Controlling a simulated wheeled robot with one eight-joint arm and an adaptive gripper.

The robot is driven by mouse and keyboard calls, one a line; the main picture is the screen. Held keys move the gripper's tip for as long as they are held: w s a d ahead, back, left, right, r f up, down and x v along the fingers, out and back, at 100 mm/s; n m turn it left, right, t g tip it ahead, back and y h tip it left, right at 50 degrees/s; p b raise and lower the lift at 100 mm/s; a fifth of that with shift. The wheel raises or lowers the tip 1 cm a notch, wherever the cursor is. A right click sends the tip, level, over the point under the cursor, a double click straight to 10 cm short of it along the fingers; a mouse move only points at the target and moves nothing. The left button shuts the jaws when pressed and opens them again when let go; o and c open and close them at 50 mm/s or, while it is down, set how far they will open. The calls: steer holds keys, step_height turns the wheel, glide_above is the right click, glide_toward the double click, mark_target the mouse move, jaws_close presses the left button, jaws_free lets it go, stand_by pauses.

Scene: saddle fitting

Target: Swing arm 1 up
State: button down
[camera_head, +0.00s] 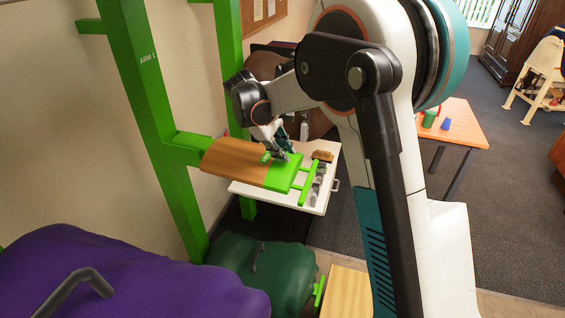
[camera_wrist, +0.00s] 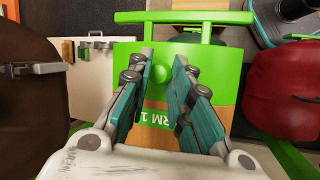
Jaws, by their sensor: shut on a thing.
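Arm 1 (camera_head: 233,160) is a wooden bar with a green end plate, sticking out about level from a green post (camera_head: 150,90) marked ARM 1. Its green end and crossbar also show in the wrist view (camera_wrist: 212,60). A round green knob (camera_wrist: 157,80) stands on the end plate, with part of the ARM 1 label beside it. My gripper (camera_head: 279,153) is down at the top of the arm's green end. In the wrist view its two teal fingers (camera_wrist: 163,62) are on either side of the knob, shut on it.
A white tray or drawer (camera_head: 318,190) with small items lies just beyond the arm's end. A purple saddle (camera_head: 120,275) and a dark green one (camera_head: 262,268) are below. A brown one shows behind the gripper. A small table (camera_head: 465,122) with cups stands at the right.

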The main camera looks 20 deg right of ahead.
steer(key=shift+w+a+r+g+h+p, duration=0.1)
steer(key=shift+r+h+p, duration=0.05)
steer(key=shift+r, duration=0.45)
steer(key=shift+w+a+r+g+h+p, duration=0.1)
steer(key=shift+a+r+p, duration=0.1)
steer(key=shift+r, duration=0.45)
steer(key=shift+w+a+r+g+h+p, duration=0.1)
steer(key=shift+r+h+p, duration=0.05)
steer(key=shift+r, duration=0.45)
steer(key=c, duration=1.7)
jaws_free()
steer(key=v, duration=1.2)
steer(key=shift+a, duration=0.1)
